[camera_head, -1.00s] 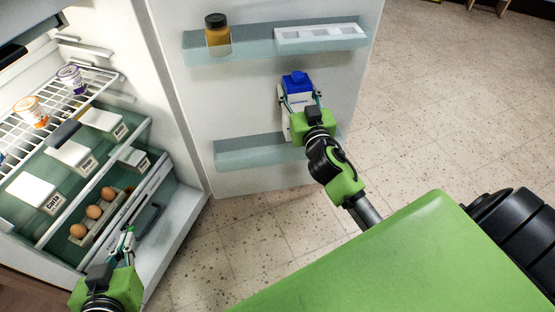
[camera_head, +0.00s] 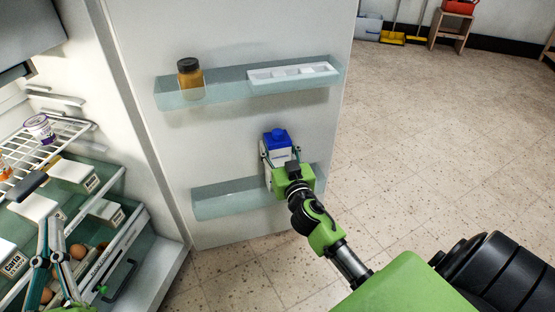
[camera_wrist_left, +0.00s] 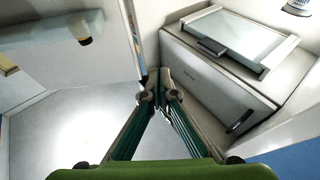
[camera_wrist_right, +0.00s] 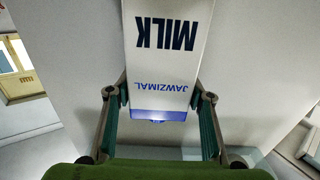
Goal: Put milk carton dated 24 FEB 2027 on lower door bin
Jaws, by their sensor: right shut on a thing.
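A white milk carton (camera_head: 279,153) with a blue top and cap is upright at the lower door bin (camera_head: 227,200). My right gripper (camera_head: 280,160) is shut on its sides. In the right wrist view the carton (camera_wrist_right: 165,50) shows "MILK" and "JAWZIMAL" upside down between the fingers (camera_wrist_right: 160,96). No date is legible. The carton's lower part is hidden by my gripper, so I cannot tell whether it rests on the bin floor. My left gripper (camera_head: 52,224) is empty in front of the fridge shelves; its fingertips meet in the left wrist view (camera_wrist_left: 159,88).
The upper door bin (camera_head: 225,92) holds a brown jar (camera_head: 190,76) and a white tray (camera_head: 291,73). Inside the fridge at left are white cartons (camera_head: 70,170), eggs (camera_head: 77,251) and a cup (camera_head: 40,128) on a wire rack. The lower bin's left part is clear.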

